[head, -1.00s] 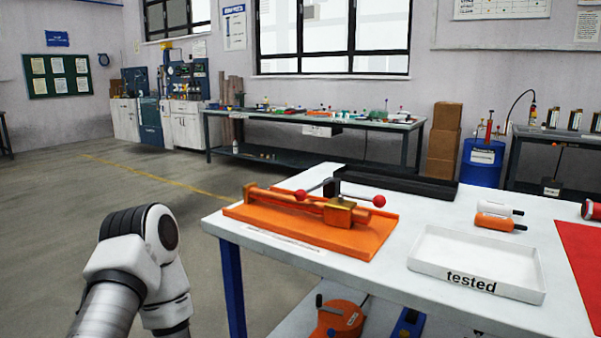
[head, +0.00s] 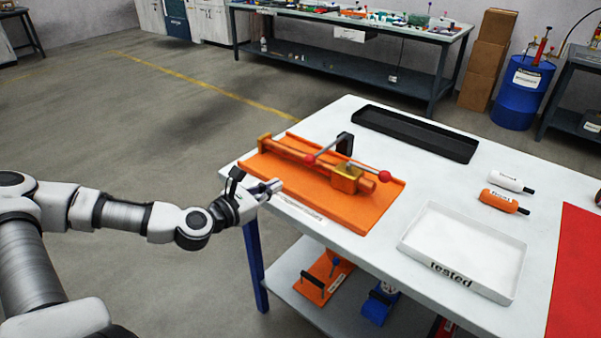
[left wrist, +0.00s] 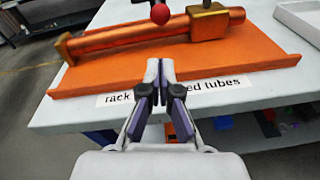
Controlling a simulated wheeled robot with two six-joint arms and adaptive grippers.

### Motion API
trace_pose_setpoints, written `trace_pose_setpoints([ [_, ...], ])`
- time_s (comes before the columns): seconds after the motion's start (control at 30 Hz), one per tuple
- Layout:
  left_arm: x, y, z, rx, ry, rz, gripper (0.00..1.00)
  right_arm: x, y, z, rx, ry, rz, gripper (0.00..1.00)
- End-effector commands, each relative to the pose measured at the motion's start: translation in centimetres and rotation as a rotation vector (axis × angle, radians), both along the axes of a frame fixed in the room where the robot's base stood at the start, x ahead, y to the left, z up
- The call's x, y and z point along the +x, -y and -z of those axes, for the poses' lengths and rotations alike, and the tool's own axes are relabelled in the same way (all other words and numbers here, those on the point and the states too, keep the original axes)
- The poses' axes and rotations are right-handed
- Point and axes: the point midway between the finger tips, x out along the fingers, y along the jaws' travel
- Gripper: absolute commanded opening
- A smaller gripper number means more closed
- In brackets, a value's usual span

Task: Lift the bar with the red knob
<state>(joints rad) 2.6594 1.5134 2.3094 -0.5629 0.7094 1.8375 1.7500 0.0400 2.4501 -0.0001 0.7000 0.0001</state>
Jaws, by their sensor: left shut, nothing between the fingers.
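An orange rack (head: 345,205) with an orange tube (head: 300,152) and a brass block (head: 346,178) lies on the white table. Two thin grey bars show above it: one ends in a red knob (head: 310,158) at the left, the other in a red knob (head: 385,176) at the right. My left gripper (head: 275,186) is at the rack's near left edge, apart from both knobs. In the left wrist view its fingertips (left wrist: 160,68) are together and empty before the rack's label; one red knob (left wrist: 160,14) is beyond them. My right gripper is out of view.
A black tray (head: 415,132) lies behind the rack. A white tray marked "tested" (head: 408,248), a white cylinder (head: 510,181) and an orange cylinder (head: 500,200) are to the right. A red mat (head: 577,275) lies far right.

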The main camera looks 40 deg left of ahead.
Motion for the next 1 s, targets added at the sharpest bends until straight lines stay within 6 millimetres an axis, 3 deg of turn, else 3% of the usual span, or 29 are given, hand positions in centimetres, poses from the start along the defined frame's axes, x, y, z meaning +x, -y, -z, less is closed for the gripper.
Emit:
trace_pose_setpoints([
  [0.23, 2.1, 0.4, 1.4, 0.011, 0.001, 0.004, 0.0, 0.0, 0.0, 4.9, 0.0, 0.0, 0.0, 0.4],
  [0.47, 4.9, 0.8, 1.3, 0.012, 0.0, 0.005, 0.0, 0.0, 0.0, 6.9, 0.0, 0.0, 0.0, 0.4],
  [0.73, 8.7, 1.2, 1.3, 0.009, 0.0, 0.002, 0.0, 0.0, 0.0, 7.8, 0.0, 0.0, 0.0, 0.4],
  [1.0, 9.5, 1.3, 1.3, 0.001, 0.0, 0.001, 0.0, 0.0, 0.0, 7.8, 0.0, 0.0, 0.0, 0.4],
])
